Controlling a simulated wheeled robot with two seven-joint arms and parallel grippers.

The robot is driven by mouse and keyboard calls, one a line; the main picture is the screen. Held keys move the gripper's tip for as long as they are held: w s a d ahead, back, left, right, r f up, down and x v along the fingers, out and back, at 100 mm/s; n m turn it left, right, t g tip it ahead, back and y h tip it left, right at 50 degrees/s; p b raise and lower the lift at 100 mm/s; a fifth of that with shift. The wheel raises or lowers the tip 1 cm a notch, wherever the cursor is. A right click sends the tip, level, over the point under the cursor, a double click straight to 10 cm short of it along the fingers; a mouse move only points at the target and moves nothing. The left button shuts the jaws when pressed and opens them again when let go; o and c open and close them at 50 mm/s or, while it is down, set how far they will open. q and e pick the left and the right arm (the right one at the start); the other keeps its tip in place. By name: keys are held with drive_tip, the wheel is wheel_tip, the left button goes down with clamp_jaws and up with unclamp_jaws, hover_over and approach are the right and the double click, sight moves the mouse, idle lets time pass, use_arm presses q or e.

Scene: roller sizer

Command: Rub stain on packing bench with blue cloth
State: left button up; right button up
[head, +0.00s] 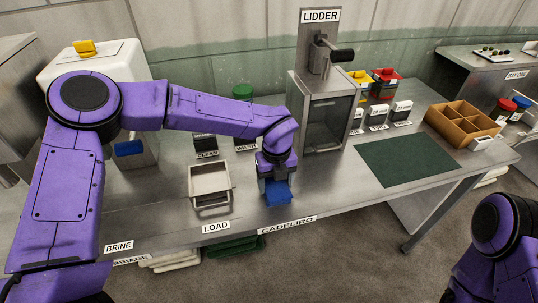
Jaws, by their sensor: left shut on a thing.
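My left gripper (276,182) points down over the front middle of the metal packing bench (329,212). It is shut on the blue cloth (278,193), which is at or just above the bench top; I cannot tell if it touches. No stain shows on the bench; the spot under the cloth and gripper is hidden. Of my right arm (497,250), only a purple part shows at the lower right corner; its gripper is out of view.
A grey tray (210,187) stands left of the cloth, near the LOAD label. The LIDDER machine (322,110) stands behind. A dark green mat (405,163) and a brown divided box (462,125) lie to the right. Bare bench lies between cloth and mat.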

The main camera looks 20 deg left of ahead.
use_arm(q)
drive_tip(key=shift+w+a+r+p, duration=0.1)
drive_tip(key=shift+w+r+p, duration=0.2)
drive_tip(key=shift+r, duration=0.2)
drive_tip(key=shift+w+a+r+p, duration=0.1)
drive_tip(key=shift+w+r+p, duration=0.1)
drive_tip(key=shift+r+p, duration=0.25)
drive_tip(key=r, duration=0.1)
drive_tip(key=s+r+p, duration=0.1)
drive_tip(key=shift+d+r, duration=0.1)
drive_tip(key=shift+r, duration=0.3)
drive_tip(key=shift+w+r+p, duration=0.25)
drive_tip(key=shift+r+p, duration=0.7)
drive_tip(key=shift+p, duration=0.1)
drive_tip(key=shift+r+p, duration=0.3)
drive_tip(key=shift+r, duration=0.1)
drive_tip(key=shift+s+r, duration=0.15)
drive_tip(key=shift+r, duration=0.25)
drive_tip(key=shift+f, duration=0.1)
